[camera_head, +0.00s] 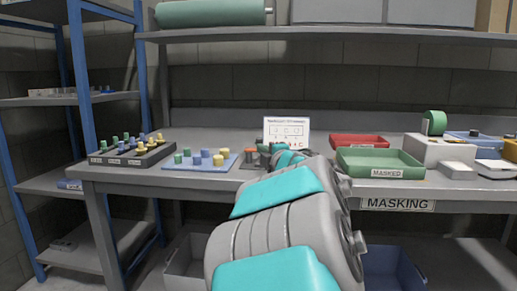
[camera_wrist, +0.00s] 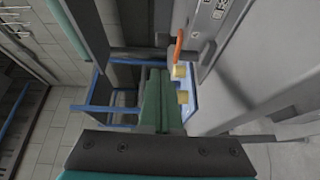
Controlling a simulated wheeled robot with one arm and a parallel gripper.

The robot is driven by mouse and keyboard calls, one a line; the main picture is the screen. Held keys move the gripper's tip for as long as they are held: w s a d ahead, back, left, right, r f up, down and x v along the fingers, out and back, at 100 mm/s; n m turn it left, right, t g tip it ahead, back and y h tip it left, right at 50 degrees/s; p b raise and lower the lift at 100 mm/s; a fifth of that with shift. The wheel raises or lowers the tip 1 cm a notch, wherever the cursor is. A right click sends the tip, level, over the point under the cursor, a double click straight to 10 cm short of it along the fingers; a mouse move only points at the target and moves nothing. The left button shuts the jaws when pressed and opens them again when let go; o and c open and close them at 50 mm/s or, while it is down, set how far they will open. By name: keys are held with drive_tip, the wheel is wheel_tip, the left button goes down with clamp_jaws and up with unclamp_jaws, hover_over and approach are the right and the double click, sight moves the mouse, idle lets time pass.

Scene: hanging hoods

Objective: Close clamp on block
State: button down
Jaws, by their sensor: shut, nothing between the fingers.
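The clamp appears as a small orange and dark fixture (camera_head: 263,149) on the bench, largely hidden by my arm in the head view. In the wrist view an orange bar (camera_wrist: 179,46), which looks like its handle, stands out from a grey plate. I cannot make out the block or whether the clamp touches it. My gripper (camera_wrist: 154,72) is shut and empty, its green fingers together, to the lower left of the orange bar and apart from it in the picture. In the head view my gripper (camera_head: 288,158) is mostly hidden by my arm.
A blue mat (camera_head: 175,164) with yellow, blue and green pegs lies left of the clamp. A dark peg rack (camera_head: 130,160) is farther left. A white instruction card (camera_head: 286,128) stands behind. Green (camera_head: 380,169) and red (camera_head: 358,141) trays sit right. A shelf (camera_head: 350,38) hangs above.

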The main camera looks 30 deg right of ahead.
drive_tip(key=s+d, duration=0.1)
drive_tip(key=s, duration=0.4)
drive_tip(key=shift+s+d, duration=0.3)
drive_tip(key=shift+s, duration=0.1)
